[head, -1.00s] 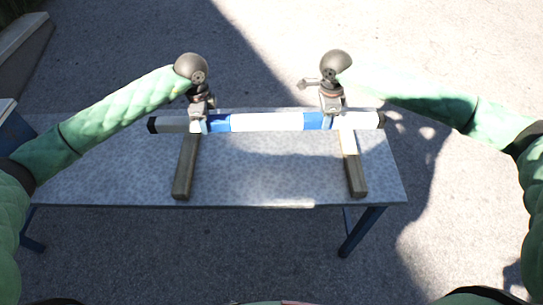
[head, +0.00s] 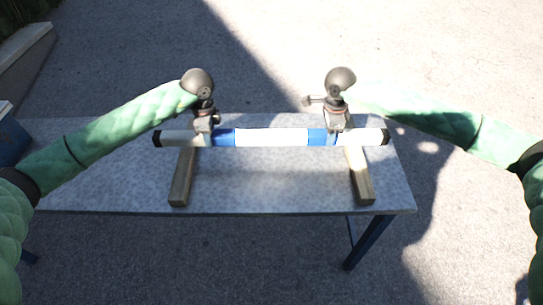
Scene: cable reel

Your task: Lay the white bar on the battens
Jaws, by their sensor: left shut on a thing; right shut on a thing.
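The white bar (head: 272,138) has blue bands and black end caps. It lies level, left to right, across the two wooden battens in the head view. My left gripper (head: 207,136) is shut on the bar beside the left blue band, near the left batten (head: 182,180). My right gripper (head: 334,136) is shut on it beside the right blue band, near the right batten (head: 359,178). The bar crosses over the far part of both battens. I cannot tell whether it touches them or hangs just above.
The battens lie on a speckled grey table (head: 270,190) with blue legs (head: 368,242). The tabletop between the battens is bare. A blue object (head: 12,138) stands at the left edge, and a low wall (head: 25,55) is at the upper left. Pavement surrounds the table.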

